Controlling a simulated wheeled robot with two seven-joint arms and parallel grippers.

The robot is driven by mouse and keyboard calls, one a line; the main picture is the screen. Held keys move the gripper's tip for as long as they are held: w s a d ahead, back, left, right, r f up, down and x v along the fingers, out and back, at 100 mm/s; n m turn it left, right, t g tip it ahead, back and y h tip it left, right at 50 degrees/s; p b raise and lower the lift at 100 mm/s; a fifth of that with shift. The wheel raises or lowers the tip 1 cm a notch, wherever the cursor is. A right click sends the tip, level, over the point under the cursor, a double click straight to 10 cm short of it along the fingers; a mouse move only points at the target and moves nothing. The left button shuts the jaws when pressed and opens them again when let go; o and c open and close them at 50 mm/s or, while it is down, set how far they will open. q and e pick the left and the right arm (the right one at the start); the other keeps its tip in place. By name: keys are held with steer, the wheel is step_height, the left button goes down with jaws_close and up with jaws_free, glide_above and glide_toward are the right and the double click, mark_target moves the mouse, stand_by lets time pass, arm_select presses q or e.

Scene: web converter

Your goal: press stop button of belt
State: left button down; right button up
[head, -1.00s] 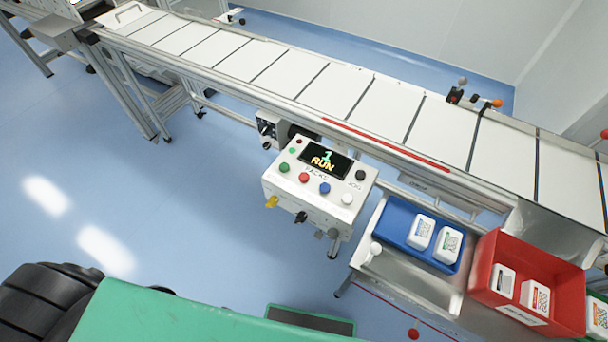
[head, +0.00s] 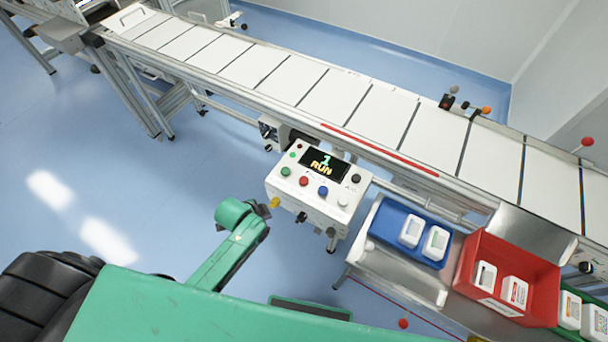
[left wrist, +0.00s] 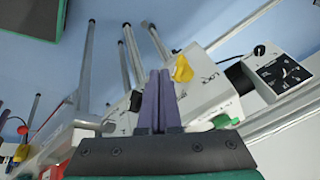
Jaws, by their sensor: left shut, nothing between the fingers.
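The white control box (head: 290,199) stands in front of the belt (head: 333,94). Its display (head: 324,164) reads "1 RUN". A row of buttons runs below: green (head: 285,171), red (head: 303,181), blue (head: 323,191) and white (head: 342,200). A black knob (head: 356,178) sits right of the display. My left gripper (head: 272,206) is left of the box's front lower edge, apart from the red button. In the left wrist view its fingers (left wrist: 158,98) are shut and empty, with the box (left wrist: 208,92) behind them. The red button is not clear there. My right gripper is not in view.
A yellow knob (head: 274,202) sticks out of the box's front near my gripper. A grey box with knobs (head: 268,131) hangs under the belt. Right of the control box are a blue bin (head: 384,226) and a red bin (head: 507,251) with white bottles. Floor on the left is clear.

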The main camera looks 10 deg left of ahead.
mark_target(301, 182)
arm_select(q)
steer(key=w+d+r+m, duration=0.1)
steer(key=w+r+m, duration=0.1)
steer(key=r+m, duration=0.1)
steer(key=w+d+r+m+t+h+p, duration=0.1)
steer(key=w+d+r+m, duration=0.1)
steer(key=w+r+m, duration=0.1)
steer(key=w+d+r+m+h, duration=0.1)
steer(key=w+d+r+m, duration=0.1)
steer(key=r+m, duration=0.2)
steer(key=shift+w+d+r+t+p, duration=0.15)
steer(key=shift+w+t+p, duration=0.15)
steer(key=shift+p, duration=0.1)
steer(key=w+d+r+m+h, duration=0.1)
steer(key=w+r+m, duration=0.1)
steer(key=m, duration=0.5)
steer(key=w+d+r+m+h+p, duration=0.1)
steer(key=d+r+m, duration=0.1)
steer(key=r+m, duration=0.2)
steer(key=m, duration=0.2)
steer(key=shift+w+d+r+m+t, duration=0.3)
steer(key=shift+w+r+m, duration=0.05)
steer(key=shift+w+m, duration=0.05)
steer(key=shift+f, duration=0.1)
step_height(301, 182, down, 8)
steer(key=b, duration=0.7)
steer(key=shift+f, duration=0.35)
steer(key=shift+f+b, duration=0.4)
steer(key=shift+b, duration=0.05)
